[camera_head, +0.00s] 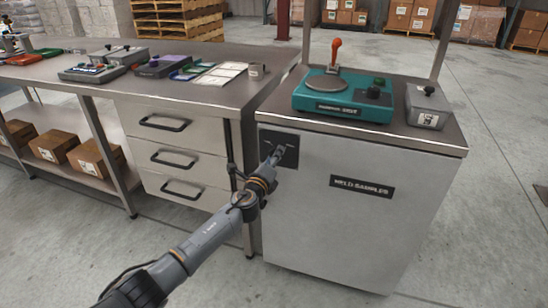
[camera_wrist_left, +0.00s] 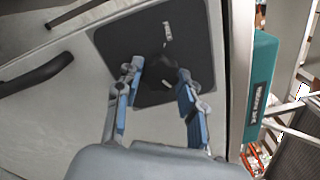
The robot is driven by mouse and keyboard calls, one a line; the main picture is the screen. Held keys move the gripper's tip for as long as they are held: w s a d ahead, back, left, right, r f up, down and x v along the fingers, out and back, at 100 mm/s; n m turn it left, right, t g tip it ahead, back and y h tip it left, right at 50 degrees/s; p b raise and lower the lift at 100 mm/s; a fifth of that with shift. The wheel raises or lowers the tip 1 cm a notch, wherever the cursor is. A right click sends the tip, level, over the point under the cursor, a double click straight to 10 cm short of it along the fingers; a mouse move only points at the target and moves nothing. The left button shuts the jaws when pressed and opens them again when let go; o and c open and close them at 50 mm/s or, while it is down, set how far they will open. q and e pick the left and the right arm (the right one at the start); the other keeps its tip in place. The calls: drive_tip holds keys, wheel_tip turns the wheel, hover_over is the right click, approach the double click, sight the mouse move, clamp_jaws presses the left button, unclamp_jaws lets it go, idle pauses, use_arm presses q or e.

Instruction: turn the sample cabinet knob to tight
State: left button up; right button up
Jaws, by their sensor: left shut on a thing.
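The sample cabinet (camera_head: 310,215) is a pale grey cabinet with a dark label on its front. A black square plate (camera_head: 291,139) sits at its upper left front and fills the upper middle of the left wrist view (camera_wrist_left: 110,45). The dark knob (camera_wrist_left: 170,73) is on this plate, with a small white mark above it in that view. The mark is too blurred to read. My left gripper (camera_head: 277,154) is at the plate, its fingers (camera_wrist_left: 160,88) on either side of the knob and shut on it. The knob's exact angle is hard to tell. My right gripper is out of view.
A teal device (camera_head: 342,96) with a red-handled lever and a grey box (camera_head: 427,105) stand on the cabinet top. A steel bench with drawers (camera_head: 170,125) adjoins on the left. Open floor (camera_head: 490,210) lies to the right.

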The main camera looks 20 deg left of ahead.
use_arm(q)
drive_tip(key=shift+f, duration=0.1)
drive_tip(key=o, duration=1.2)
drive_tip(key=shift+c, duration=0.2)
drive_tip(key=s, duration=1.2)
drive_tip(key=shift+a, duration=0.2)
